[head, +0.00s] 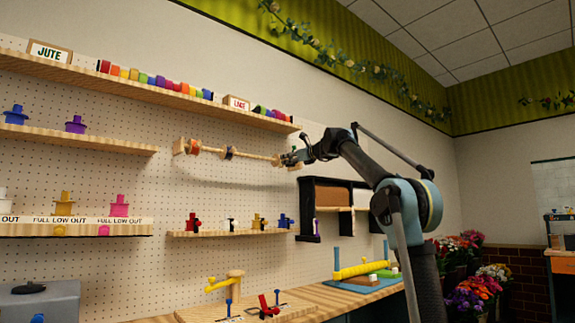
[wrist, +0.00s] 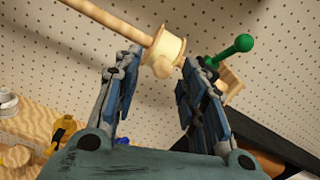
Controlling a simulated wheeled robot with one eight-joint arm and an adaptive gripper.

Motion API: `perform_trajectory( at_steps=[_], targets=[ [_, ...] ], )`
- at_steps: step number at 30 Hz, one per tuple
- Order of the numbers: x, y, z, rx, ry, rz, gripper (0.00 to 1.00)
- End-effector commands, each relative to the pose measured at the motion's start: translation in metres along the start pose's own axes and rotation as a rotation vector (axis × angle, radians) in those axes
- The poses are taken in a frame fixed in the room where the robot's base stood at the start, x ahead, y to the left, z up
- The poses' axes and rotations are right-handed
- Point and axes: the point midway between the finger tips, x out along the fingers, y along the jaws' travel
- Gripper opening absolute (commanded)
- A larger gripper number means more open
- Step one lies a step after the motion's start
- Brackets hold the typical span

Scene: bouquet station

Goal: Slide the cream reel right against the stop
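The cream reel (wrist: 164,52) sits on a wooden rod (wrist: 112,22), towards its right end in the wrist view. My gripper (wrist: 160,60) is open, its two fingers spread to either side of the reel. A gap shows by the left finger; the right fingertip is close to the reel, and I cannot tell if it touches. A wooden block (wrist: 231,83), perhaps the stop, is partly hidden behind the right finger. In the head view my gripper (head: 291,159) is at the right end of the rod (head: 255,156), where it hides most of the reel.
A green ball knob (wrist: 240,44) stands close to my right finger. Below is a shelf (head: 225,233) with small items. A black cabinet (head: 325,192) is below right.

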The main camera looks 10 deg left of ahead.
Motion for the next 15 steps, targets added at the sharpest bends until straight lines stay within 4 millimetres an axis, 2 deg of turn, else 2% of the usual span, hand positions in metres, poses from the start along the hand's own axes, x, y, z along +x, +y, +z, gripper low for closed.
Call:
perform_trajectory(
  at_steps=[9, 15],
  targets=[
    [-0.047, -0.001, 0.0, 0.001, 0.0, -0.001, 0.38],
    [-0.072, -0.001, -0.001, 0.001, 0.0, 0.0, 0.38]
  ],
)
